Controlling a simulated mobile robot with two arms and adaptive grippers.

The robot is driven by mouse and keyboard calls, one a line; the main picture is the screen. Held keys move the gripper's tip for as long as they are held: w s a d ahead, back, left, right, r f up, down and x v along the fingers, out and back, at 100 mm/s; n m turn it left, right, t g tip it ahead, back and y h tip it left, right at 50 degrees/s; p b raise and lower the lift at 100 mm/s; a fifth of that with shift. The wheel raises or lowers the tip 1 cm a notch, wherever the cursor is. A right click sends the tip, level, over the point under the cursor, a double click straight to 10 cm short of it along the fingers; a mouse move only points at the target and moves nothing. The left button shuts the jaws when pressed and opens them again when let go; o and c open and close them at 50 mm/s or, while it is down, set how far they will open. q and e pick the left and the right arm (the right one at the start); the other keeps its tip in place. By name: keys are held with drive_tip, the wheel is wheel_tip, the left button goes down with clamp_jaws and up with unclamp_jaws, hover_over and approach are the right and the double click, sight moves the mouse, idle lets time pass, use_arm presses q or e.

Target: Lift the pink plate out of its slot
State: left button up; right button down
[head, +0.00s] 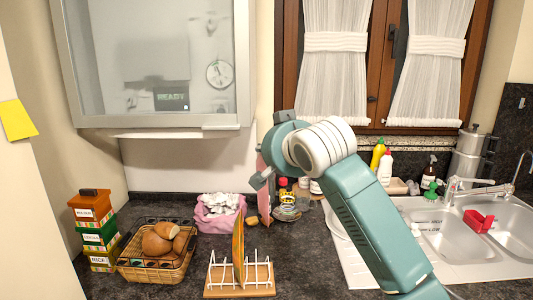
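The pink plate (265,208) is seen nearly edge-on in the head view, upright and clear above the wire rack's right end. My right gripper (262,181) is at its upper part and appears shut on it. My wrist and arm hide part of the plate and most of the fingers. The wooden-based wire rack (262,280) stands on the counter below. A yellow plate (238,252) stands upright in the rack's middle. My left gripper is not in view.
A bread basket (150,270) and stacked boxes (97,236) stand left of the rack. A pink container with white cloth (218,222) is behind it. Bottles (385,168) and a sink (440,235) lie right. A cabinet (155,65) hangs above.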

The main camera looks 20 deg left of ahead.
drive_tip(key=shift+r, duration=0.2)
wheel_tip(320, 180, up, 4)
drive_tip(key=p, duration=0.4)
drive_tip(key=shift+f, duration=0.1)
